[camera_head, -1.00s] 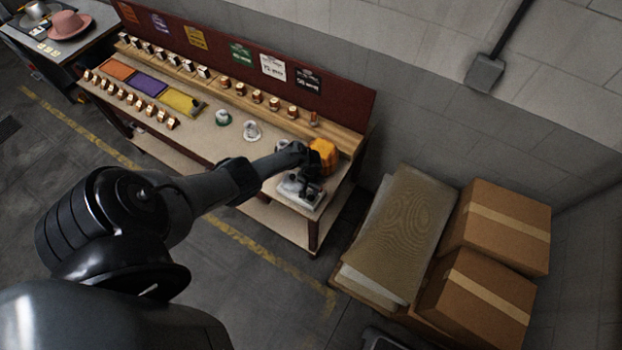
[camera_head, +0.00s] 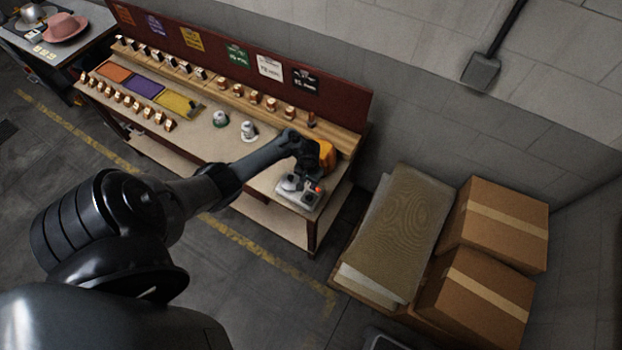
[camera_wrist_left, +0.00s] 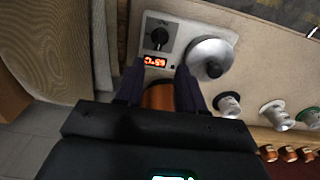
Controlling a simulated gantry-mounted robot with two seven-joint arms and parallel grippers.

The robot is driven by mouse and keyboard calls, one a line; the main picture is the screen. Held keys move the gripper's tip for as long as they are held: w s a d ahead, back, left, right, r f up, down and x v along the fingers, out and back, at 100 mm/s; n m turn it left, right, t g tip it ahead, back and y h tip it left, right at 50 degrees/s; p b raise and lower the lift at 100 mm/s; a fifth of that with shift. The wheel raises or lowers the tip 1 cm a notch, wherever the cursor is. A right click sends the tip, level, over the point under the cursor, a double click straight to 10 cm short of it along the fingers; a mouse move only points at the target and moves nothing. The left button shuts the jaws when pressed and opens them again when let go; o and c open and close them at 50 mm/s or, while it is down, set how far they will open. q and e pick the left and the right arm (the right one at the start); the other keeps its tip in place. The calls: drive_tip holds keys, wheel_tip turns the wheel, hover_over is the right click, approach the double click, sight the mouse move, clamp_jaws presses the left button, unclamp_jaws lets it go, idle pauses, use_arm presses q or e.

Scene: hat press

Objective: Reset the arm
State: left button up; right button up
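My left arm reaches in from the left in the head view. Its gripper (camera_head: 312,168) is above the right end of the workbench, beside a grey device (camera_head: 301,194) and in front of an orange object (camera_head: 327,152). In the left wrist view the gripper's two dark fingers (camera_wrist_left: 159,86) are spread apart. A copper-orange surface (camera_wrist_left: 158,97) shows in the gap between them, with no clear contact. The grey device, with a black knob, lit red display (camera_wrist_left: 154,61) and round silver part (camera_wrist_left: 209,58), lies just beyond the fingertips. My right gripper is not in view.
Small white-and-metal pieces (camera_head: 248,130) stand on the workbench left of the device. Copper-coloured blocks (camera_head: 271,104) line the back shelf; coloured pads (camera_head: 146,88) lie further left. Cardboard boxes (camera_head: 500,224) and a stacked board (camera_head: 404,230) are to the right.

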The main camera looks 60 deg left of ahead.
use_arm(q)
drive_tip(key=shift+s, duration=0.1)
drive_tip(key=s+d+f+g, duration=0.2)
drive_tip(key=s+d+f, duration=0.3)
drive_tip(key=s, duration=0.5)
drive_tip(key=s+d+f+m+t, duration=0.15)
drive_tip(key=s+d, duration=0.45)
drive_tip(key=d, duration=0.6)
drive_tip(key=d+r+m+t, duration=0.2)
drive_tip(key=d+r+m, duration=0.1)
drive_tip(key=d+r, duration=0.6)
wheel_tip(320, 180, up, 22)
drive_tip(key=w+d+m+t, duration=0.1)
drive_tip(key=w+m+t, duration=0.1)
drive_tip(key=m, duration=0.1)
drive_tip(key=shift+w+d+f, duration=0.2)
